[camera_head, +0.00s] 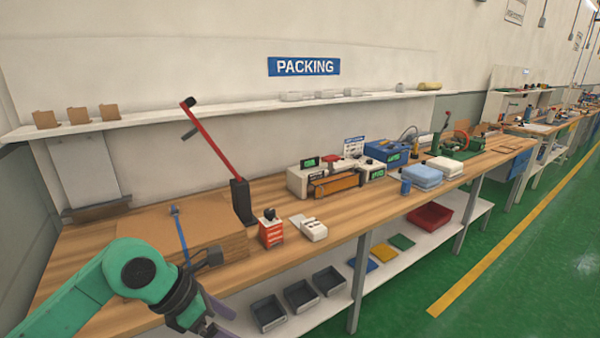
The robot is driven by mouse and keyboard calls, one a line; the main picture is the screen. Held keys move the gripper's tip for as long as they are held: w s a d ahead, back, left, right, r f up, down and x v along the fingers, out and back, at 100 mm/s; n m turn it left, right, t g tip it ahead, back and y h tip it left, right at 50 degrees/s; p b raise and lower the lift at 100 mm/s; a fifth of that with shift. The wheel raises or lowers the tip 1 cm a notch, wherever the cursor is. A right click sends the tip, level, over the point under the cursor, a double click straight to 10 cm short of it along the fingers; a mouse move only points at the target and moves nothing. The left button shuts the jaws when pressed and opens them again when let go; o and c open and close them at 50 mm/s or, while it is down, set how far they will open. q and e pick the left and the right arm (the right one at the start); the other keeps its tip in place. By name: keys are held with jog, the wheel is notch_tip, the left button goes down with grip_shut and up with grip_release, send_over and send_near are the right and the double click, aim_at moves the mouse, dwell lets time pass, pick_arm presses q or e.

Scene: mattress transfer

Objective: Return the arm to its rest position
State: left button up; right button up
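My green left arm comes in from the lower left. Its gripper (226,322) is at the bottom edge of the head view, in front of the packing bench (345,220). Its two grey-purple fingers look spread apart, with nothing seen between them. The lower finger is partly cut off by the picture edge. My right arm and gripper are not in view.
A cardboard sheet (140,232) lies on the bench near my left arm. A red-and-black upright tool (242,200), a red drawer box (271,232) and a white device (313,230) stand nearby. Dark bins (299,295) sit on the lower shelf. Green floor is open at right.

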pick_arm(q)
jog(key=w+d+f+n+t+h, duration=0.2)
jog(key=w+n+t+h, duration=0.3)
jog(key=w+n+h, duration=0.55)
jog(key=w+a+f+n+t+y, duration=0.25)
jog(key=a+f+n+y, duration=0.3)
jog(key=f+n, duration=0.5)
jog(key=w+a+f+n+t+y, duration=0.2)
jog(key=a+f+n+t+y, duration=0.25)
jog(key=a+f+n, duration=0.4)
jog(key=s+a+f+n+g+y, duration=0.25)
jog(key=s+f+n, duration=0.25)
jog(key=s+f, duration=0.65)
jog(key=s+a+f+n+g+y, duration=0.25)
jog(key=s+f+n+g, duration=0.2)
jog(key=s+f, duration=0.65)
jog(key=s+d+f+n+g, duration=0.1)
jog(key=s+f+n+g, duration=0.1)
jog(key=s+f, duration=0.4)
jog(key=s+d+f+n+g+y, duration=0.1)
jog(key=s+f, duration=0.5)
jog(key=s, duration=0.9)
jog(key=d+n+g, duration=0.1)
jog(key=n+g, duration=0.1)
jog(key=g, duration=0.1)
jog(key=shift+f, duration=0.2)
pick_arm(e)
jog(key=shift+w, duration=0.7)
